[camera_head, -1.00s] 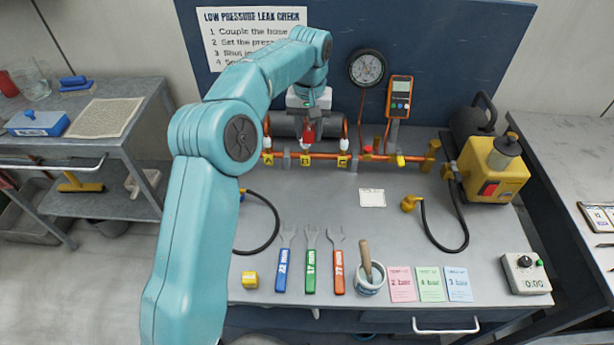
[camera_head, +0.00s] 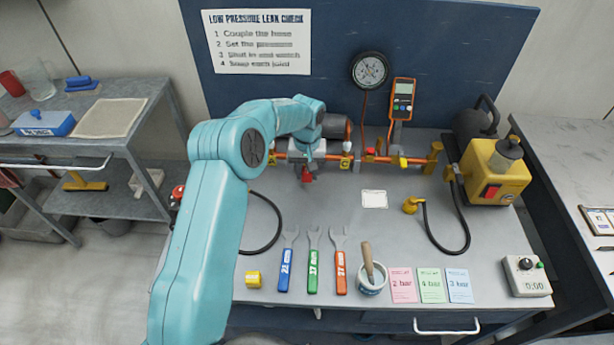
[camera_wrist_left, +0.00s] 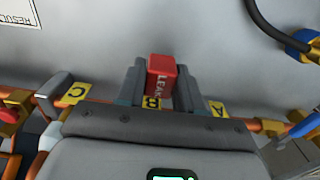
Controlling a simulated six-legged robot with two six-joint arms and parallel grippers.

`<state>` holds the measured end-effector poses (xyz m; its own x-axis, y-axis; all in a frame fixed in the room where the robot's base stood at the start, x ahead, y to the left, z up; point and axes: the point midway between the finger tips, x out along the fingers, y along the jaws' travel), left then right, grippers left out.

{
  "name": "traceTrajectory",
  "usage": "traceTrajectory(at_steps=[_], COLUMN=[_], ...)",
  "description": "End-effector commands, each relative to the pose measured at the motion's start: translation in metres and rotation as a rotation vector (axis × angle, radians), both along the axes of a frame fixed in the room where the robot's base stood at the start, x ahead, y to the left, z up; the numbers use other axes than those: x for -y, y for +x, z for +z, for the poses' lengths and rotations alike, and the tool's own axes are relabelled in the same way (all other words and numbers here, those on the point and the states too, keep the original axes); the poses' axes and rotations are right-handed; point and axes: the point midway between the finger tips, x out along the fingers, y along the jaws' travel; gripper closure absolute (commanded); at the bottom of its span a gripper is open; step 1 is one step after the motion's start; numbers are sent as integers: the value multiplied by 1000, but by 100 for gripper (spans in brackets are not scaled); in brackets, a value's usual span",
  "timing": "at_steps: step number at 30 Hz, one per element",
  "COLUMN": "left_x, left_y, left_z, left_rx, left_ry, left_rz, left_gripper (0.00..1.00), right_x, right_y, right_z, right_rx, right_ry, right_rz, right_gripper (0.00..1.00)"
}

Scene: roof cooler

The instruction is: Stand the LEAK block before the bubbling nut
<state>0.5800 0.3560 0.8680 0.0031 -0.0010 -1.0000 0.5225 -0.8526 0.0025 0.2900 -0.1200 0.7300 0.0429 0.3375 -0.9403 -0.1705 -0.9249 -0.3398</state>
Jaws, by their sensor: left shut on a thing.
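My left gripper (camera_head: 307,172) is shut on the red LEAK block (camera_head: 307,176), low over the bench in front of the copper pipe. In the left wrist view the block (camera_wrist_left: 162,76) sits between the two fingers, its white lettering facing the camera. The yellow B tag (camera_wrist_left: 152,102) is close beside it, with the C tag (camera_wrist_left: 77,92) and A tag (camera_wrist_left: 217,109) to either side. I cannot tell whether the block touches the bench. My arm and gripper hide the B joint in the head view, and I cannot make out which nut bubbles. My right gripper is out of view.
The copper pipe (camera_head: 327,156) runs along the bench back. Wrenches (camera_head: 313,262), a brush pot (camera_head: 371,277), pressure cards (camera_head: 430,285) and a timer (camera_head: 527,276) line the front. A yellow pump (camera_head: 495,170) stands right. The bench middle around a white card (camera_head: 374,199) is mostly clear.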

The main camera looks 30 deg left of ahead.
Motion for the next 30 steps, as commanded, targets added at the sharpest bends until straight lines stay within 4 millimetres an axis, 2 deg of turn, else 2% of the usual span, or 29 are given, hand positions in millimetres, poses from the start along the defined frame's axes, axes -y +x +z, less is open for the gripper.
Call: traceTrajectory(at_steps=[3, 6, 17, 18, 19, 20, 27, 30], left_x=[0, 0, 0, 0, 0, 0, 0, 0], left_y=[-1, -1, 0, 0, 0, 0, 0, 0], left_z=[-21, -30, -36, -33, -33, -33, -33, -27], left_rx=[-5, -2, -1, -1, -1, -1, -1, -1], left_ry=[-1, 0, 1, 1, 1, 1, 0, 1], left_rz=[0, 1, 0, 0, 0, 0, 0, 0], left_gripper=[94, 94, 94, 51, 41, 39, 39, 39], right_x=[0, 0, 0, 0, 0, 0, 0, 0], right_y=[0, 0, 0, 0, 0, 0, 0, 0], right_z=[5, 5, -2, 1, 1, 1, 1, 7], right_rx=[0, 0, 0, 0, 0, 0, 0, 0], right_ry=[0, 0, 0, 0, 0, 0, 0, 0], right_rz=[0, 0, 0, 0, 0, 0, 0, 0], right_gripper=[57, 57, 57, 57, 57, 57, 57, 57])
